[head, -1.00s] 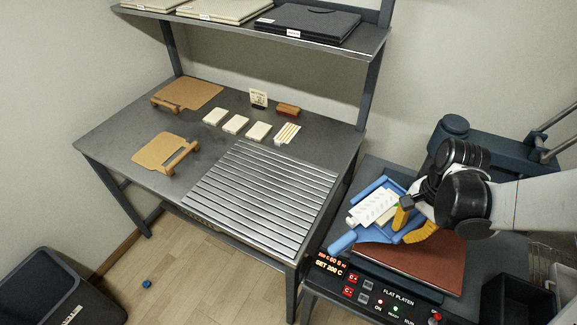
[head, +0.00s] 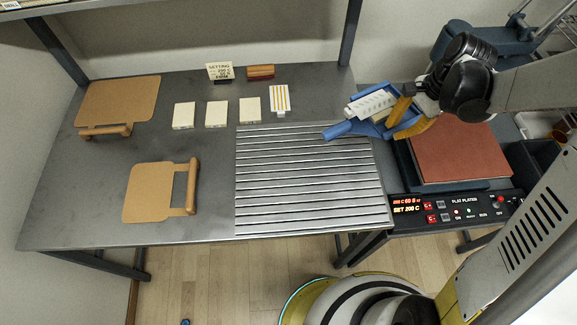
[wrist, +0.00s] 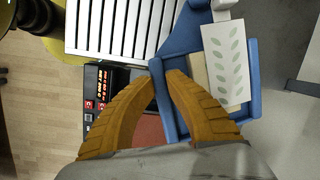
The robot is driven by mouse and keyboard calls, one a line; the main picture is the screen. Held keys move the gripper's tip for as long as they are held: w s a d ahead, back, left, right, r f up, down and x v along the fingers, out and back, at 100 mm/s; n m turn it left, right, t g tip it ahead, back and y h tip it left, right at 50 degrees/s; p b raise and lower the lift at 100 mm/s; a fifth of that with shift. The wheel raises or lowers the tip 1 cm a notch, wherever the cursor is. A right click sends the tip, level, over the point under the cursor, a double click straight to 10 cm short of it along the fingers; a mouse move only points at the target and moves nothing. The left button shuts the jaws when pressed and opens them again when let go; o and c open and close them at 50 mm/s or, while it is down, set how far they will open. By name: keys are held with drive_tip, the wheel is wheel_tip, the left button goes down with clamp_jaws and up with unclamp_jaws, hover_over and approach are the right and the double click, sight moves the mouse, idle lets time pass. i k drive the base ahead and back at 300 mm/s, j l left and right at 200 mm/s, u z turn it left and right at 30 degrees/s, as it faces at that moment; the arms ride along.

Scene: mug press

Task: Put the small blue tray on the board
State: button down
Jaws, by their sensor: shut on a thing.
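The small blue tray (head: 352,127) has a handle pointing left and carries a white piece with a grey-green leaf pattern (head: 372,102). My gripper (head: 403,112) has yellow-orange fingers shut on the tray's side. It holds the tray up near the slatted metal panel's right back corner, beside the press. In the wrist view the fingers (wrist: 165,80) meet the tray's blue wall (wrist: 254,80), and the leaf-patterned piece (wrist: 226,62) lies over a cream piece. Two tan boards with wooden handles lie on the table: one at the back left (head: 118,100), one nearer the front (head: 148,192).
The slatted metal panel (head: 310,185) covers the table's right part. Several cream blocks (head: 216,114), a striped card (head: 279,100), a sign (head: 219,72) and a brown block (head: 261,72) sit behind. The press with a red-brown platen (head: 450,155) stands right.

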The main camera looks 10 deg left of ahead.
sight(307, 167)
drive_tip(key=k+j+z, duration=0.2)
drive_tip(key=j, duration=0.2)
drive_tip(key=j+z, duration=0.2)
drive_tip(key=j, duration=0.25)
drive_tip(key=k+j+z, duration=0.25)
drive_tip(key=i+j, duration=0.05)
drive_tip(key=j, duration=0.1)
